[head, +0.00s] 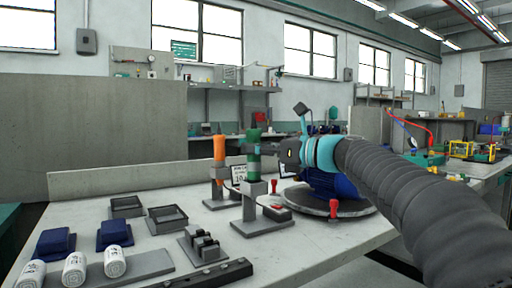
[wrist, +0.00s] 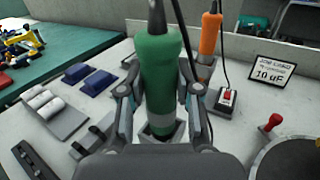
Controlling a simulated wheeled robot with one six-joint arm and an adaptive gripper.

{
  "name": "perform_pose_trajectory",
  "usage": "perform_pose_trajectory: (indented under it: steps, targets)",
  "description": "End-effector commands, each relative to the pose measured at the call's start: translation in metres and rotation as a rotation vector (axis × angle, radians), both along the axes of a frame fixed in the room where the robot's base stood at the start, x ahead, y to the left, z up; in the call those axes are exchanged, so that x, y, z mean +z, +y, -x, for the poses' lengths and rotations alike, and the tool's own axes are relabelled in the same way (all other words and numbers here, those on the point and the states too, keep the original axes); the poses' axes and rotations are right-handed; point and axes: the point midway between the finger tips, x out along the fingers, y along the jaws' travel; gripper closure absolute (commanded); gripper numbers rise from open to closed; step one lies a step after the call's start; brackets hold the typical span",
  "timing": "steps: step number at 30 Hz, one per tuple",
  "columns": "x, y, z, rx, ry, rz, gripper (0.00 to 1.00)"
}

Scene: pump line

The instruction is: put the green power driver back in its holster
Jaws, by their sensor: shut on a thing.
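The green power driver (head: 254,164) stands upright in my gripper (head: 262,151). In the wrist view the driver (wrist: 160,75) fills the middle, with a finger of my gripper (wrist: 160,92) shut on each side of it. Its holster (head: 250,207) is a grey stand with a square socket on a post and flat base. The driver's lower end is at the socket, which shows around it in the wrist view (wrist: 155,137). I cannot tell how deep it sits.
An orange driver (head: 219,147) stands in a similar holster just behind left. A job card (wrist: 270,71), a red-buttoned box (wrist: 227,98) and a round turntable (head: 330,207) with a blue pump are close by. Trays, blue blocks and white rolls lie left.

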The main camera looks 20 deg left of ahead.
Motion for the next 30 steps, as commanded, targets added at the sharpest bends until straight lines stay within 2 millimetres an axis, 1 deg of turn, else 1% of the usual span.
perform_pose_trajectory:
  steps: [21,29,30]
  targets:
    - [-0.021,0.000,0.000,0.000,-0.001,-0.002,1.00]
    - [-0.021,0.000,0.000,0.000,-0.001,-0.002,1.00]
    - [-0.021,0.000,0.000,0.000,-0.001,-0.002,0.62]
